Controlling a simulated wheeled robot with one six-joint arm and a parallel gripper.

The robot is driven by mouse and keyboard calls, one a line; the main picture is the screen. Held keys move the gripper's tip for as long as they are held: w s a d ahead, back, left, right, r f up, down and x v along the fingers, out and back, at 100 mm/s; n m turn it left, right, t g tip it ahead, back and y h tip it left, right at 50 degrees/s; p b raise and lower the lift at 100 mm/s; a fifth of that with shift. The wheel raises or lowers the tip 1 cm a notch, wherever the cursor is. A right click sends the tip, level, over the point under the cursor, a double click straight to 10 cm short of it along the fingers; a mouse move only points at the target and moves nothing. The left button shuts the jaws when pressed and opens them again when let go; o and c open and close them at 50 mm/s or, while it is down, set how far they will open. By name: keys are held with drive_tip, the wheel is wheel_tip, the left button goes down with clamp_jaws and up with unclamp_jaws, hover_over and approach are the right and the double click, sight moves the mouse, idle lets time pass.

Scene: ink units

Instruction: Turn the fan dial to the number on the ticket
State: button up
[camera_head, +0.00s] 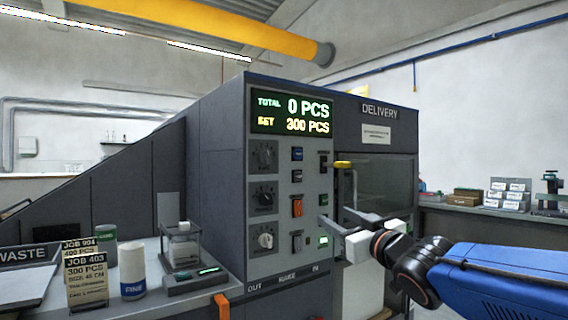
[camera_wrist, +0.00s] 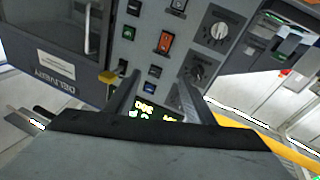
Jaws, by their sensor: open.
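The machine's grey control panel (camera_head: 290,200) carries a column of three round dials on its left. The top dial (camera_head: 264,156) and middle dial (camera_head: 264,197) have dark knobs; the bottom dial (camera_head: 265,240) has a pale knob. Their labels are too small to read, so I cannot tell which is the fan dial. The front ticket (camera_head: 86,283) reads JOB 403, 300 PCS, with a size line of about 45 CM; its lower lines are unreadable. My gripper (camera_head: 334,217) is open and empty, right of the panel. In the wrist view, its fingers (camera_wrist: 160,80) point at the panel, apart from the dials.
The display (camera_head: 291,114) reads TOTAL 0 PCS, SET 300 PCS. Switches, including an orange one (camera_head: 297,206), stand beside the dials. A second ticket (camera_head: 78,246), JOB 904, stands behind the first. A white bottle (camera_head: 132,270) stands nearby. A yellow-ended handle (camera_head: 343,165) juts out by the delivery door.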

sight(270, 158)
drive_tip(key=a+r+n+y, duration=0.5)
drive_tip(key=a+r+y, duration=0.1)
drive_tip(key=r+y, duration=0.15)
drive_tip(key=shift+g+h, duration=0.25)
drive_tip(key=shift+g, duration=0.15)
drive_tip(key=x, duration=1.6)
drive_tip(key=shift+a+r, duration=0.35)
drive_tip(key=shift+a, duration=0.1)
drive_tip(key=c, duration=1.1)
